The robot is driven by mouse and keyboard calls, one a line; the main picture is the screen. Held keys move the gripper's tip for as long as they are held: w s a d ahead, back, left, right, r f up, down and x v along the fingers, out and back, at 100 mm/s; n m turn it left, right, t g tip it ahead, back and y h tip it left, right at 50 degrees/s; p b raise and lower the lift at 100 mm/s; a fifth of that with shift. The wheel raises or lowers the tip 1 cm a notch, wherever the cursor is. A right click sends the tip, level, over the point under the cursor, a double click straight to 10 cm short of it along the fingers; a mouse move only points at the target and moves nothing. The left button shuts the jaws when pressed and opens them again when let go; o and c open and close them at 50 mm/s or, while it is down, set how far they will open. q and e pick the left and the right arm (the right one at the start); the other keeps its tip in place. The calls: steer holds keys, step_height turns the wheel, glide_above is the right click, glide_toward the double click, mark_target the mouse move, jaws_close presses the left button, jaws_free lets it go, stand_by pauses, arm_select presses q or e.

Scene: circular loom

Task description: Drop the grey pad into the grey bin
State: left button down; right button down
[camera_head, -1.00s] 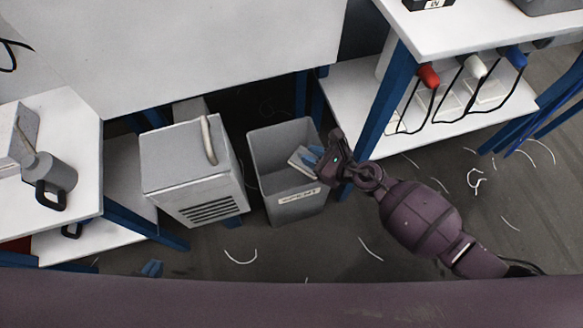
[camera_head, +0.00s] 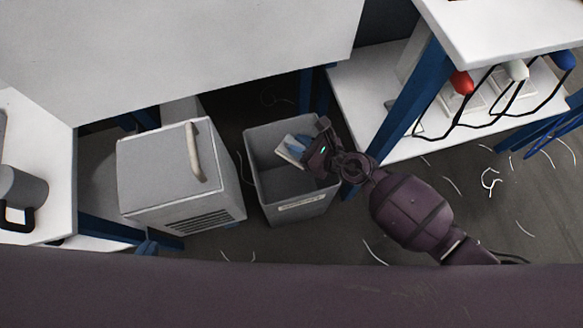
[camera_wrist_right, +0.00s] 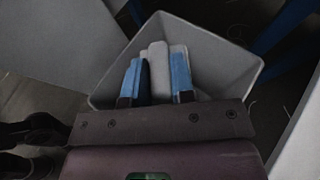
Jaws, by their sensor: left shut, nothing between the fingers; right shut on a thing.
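The grey bin (camera_head: 290,208) stands on the floor in the middle of the head view, with a small label on its front and its top open. It also fills the middle of the right wrist view (camera_wrist_right: 212,45). My right gripper (camera_head: 299,146) reaches over the bin from the right, its blue fingers shut on the pale grey pad (camera_head: 288,152). In the right wrist view, the pad (camera_wrist_right: 158,72) sits between the two blue fingers (camera_wrist_right: 156,80), over the bin's opening. The pad's lower end is hidden by the gripper. My left gripper is not in view.
A grey box-shaped unit (camera_head: 165,165) with a handle stands left of the bin. A white shelf bench (camera_head: 480,25) with blue legs and coloured plugs is at the right. A grey mug (camera_head: 22,188) is at the left edge. White thread scraps lie on the floor.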

arm_select(q)
steer(key=shift+s+f, duration=0.15)
steer(key=shift+f, duration=0.05)
arm_select(e)
steer(key=shift+f, duration=0.45)
steer(key=shift+r, duration=0.1)
steer(key=c, duration=0.9)
jaws_free()
steer(key=shift+s+d+r, duration=0.15)
steer(key=shift+d+r, duration=0.05)
steer(key=shift+d, duration=0.2)
arm_select(q)
steer(key=shift+s+a+p, duration=0.1)
steer(key=shift+s+p, duration=0.05)
steer(key=shift+p, duration=0.55)
arm_select(e)
steer(key=v, duration=0.9)
steer(key=shift+s+d+r, duration=0.1)
steer(key=shift+s+d, duration=0.15)
steer(key=shift+d, duration=0.1)
arm_select(q)
steer(key=shift+r, duration=0.2)
